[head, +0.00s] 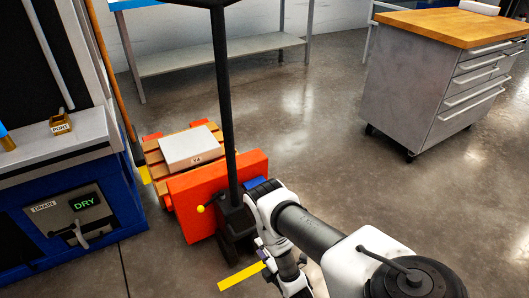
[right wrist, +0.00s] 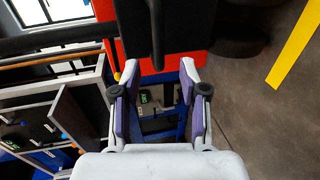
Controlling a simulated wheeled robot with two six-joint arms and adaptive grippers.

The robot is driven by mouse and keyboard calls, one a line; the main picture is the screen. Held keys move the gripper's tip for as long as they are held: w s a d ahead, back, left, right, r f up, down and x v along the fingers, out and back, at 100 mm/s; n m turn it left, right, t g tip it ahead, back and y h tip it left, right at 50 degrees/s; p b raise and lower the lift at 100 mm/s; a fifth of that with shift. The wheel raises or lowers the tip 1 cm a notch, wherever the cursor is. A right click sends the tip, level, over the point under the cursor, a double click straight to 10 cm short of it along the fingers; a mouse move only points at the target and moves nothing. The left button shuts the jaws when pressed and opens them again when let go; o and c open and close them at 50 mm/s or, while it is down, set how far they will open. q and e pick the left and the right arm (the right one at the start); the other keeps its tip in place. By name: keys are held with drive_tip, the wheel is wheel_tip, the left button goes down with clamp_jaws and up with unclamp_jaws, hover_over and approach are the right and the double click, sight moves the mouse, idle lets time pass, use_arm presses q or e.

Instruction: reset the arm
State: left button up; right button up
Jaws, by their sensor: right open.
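My right arm comes in from the lower right of the head view, bent at a white and dark grey elbow joint. My right gripper (head: 263,251) is small and partly covered by the arm, low in the middle. In the right wrist view its two fingers with purple pads stand apart, and the right gripper (right wrist: 160,72) is open with nothing between the pads. Beyond the fingers shows the blue machine's front with its lit DRY display (right wrist: 144,98), some way off. My left gripper is in neither view.
An orange cart-like stand (head: 190,215) carries wooden slats and a pale block (head: 191,148). The blue machine (head: 25,240) with its DRY display (head: 84,203) stands at left. A wood-topped drawer cabinet (head: 410,85) stands at back right.

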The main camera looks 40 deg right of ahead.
drive_tip(key=v, duration=0.2)
drive_tip(key=shift+s, duration=0.25)
drive_tip(key=shift+w+r, duration=0.15)
